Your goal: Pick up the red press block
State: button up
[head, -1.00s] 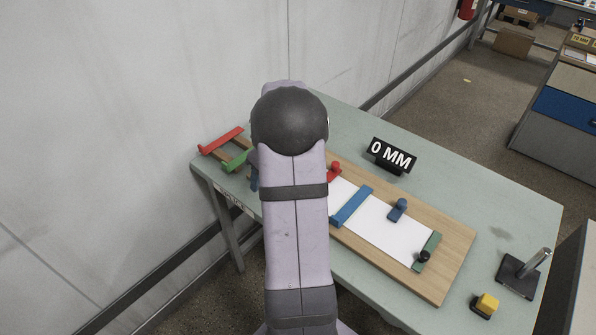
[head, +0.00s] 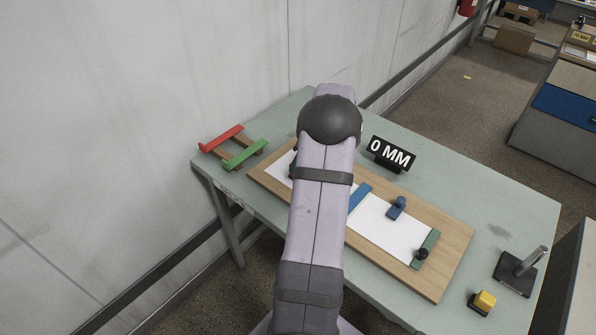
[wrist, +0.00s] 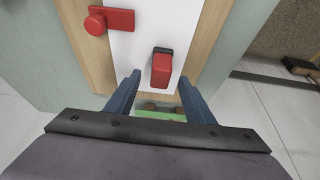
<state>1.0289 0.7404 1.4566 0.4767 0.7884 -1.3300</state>
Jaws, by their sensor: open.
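In the wrist view, a red block with a dark base (wrist: 161,70) stands on the white sheet (wrist: 142,42). A second red piece with a round knob (wrist: 118,18) lies at the sheet's left edge. I take the block with the dark base as the red press block, but cannot be sure. My gripper (wrist: 160,80) is open, its two blue fingers apart. The block appears between and just past the fingertips, not gripped; the height gap is unclear. In the head view, my arm hides the gripper and both red pieces.
The sheet lies on a wooden board (head: 452,262) with a blue bar (head: 358,196), a blue knobbed piece (head: 397,207) and a green bar (head: 428,247). Red (head: 221,139) and green (head: 245,154) bars lie left. A "0 MM" sign (head: 391,153), yellow block (head: 484,301) and metal post (head: 524,265) stand apart.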

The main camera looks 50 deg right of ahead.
jog(key=shift+w+a+f+p, duration=0.1)
jog(key=shift+w+f+p, duration=0.1)
jog(key=shift+f+p, duration=0.25)
jog(key=shift+p+x, duration=1.15)
jog(key=shift+x, duration=0.95)
jog(key=shift+c, duration=0.5)
jog(key=c, duration=1)
